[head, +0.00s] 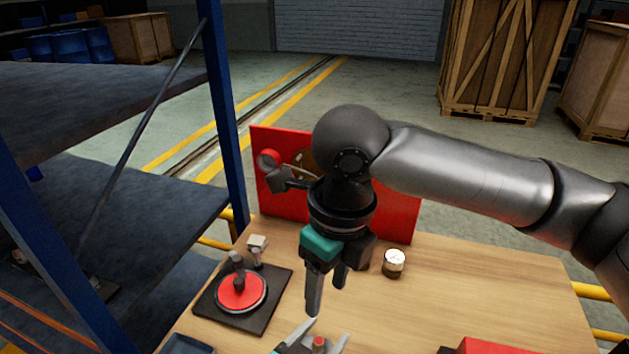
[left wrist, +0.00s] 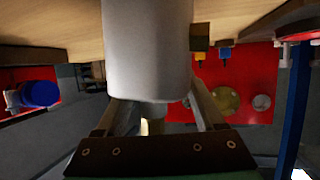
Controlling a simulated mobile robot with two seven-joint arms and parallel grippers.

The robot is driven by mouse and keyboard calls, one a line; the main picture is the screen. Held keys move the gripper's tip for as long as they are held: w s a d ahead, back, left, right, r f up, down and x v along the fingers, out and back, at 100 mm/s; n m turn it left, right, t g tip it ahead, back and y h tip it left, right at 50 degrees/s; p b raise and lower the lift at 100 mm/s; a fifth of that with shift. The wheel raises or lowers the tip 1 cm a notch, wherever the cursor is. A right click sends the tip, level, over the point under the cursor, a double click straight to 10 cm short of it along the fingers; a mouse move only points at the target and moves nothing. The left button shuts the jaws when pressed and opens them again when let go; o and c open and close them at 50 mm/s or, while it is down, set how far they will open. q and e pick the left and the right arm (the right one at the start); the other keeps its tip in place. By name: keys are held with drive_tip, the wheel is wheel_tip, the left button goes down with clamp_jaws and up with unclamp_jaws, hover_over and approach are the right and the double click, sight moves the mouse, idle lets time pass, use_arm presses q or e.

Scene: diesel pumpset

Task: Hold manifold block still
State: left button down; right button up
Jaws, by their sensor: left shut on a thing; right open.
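My left gripper (head: 318,337) is at the bottom edge of the head view, shut on a pale body that I take to be the manifold block. In the left wrist view this block (left wrist: 147,50) is large, smooth and pale grey, between the fingers (left wrist: 152,110). A small red-topped part (head: 319,343) shows between the fingers in the head view; most of the held thing is out of frame there. My right gripper (head: 327,298) is open and points down just above the left one, with nothing visible between its fingers.
A black plate (head: 270,314) with a red disc (head: 241,291) lies left on the wooden table (head: 480,285). A round gauge (head: 394,262) stands right of my right gripper. A red panel (head: 400,215) stands behind. A blue-post shelf (head: 222,110) is at the left.

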use_arm(q)
drive_tip(key=shift+s+a+f, duration=0.2)
drive_tip(key=shift+a+f, duration=0.05)
drive_tip(key=shift+f, duration=0.45)
drive_tip(key=shift+c, duration=1)
unclamp_jaws()
drive_tip(key=shift+o, duration=1)
drive_tip(key=shift+w+r, duration=0.1)
drive_tip(key=shift+r, duration=0.1)
drive_tip(key=shift+d, duration=0.1)
drive_tip(key=shift+r, duration=0.15)
